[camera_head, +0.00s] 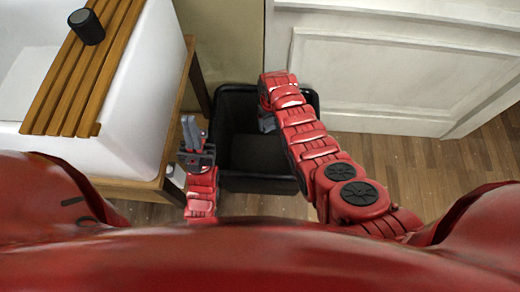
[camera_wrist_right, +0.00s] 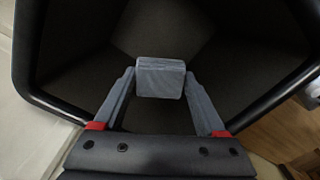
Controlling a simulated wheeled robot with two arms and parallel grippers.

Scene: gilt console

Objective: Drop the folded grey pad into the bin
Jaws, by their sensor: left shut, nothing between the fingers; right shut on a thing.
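The folded grey pad (camera_wrist_right: 160,78) is between the fingertips of my right gripper (camera_wrist_right: 160,85), which is shut on it. In the right wrist view the pad is over the opening of the black bin (camera_wrist_right: 58,104), with the bin's dark inside behind it. In the head view the bin (camera_head: 258,184) stands on the floor, and my right gripper (camera_head: 267,122) is at its far part; the pad is hidden there. My left gripper (camera_head: 190,130) is shut and empty, just left of the bin.
A white sink (camera_head: 135,90) on a wooden stand (camera_head: 150,187) is at the left, with a slatted wooden board (camera_head: 72,85) across it. A dark cylinder (camera_head: 86,26) stands on the board. A cream panelled wall (camera_head: 390,75) is behind the bin. Wooden floor (camera_head: 450,170) is clear at right.

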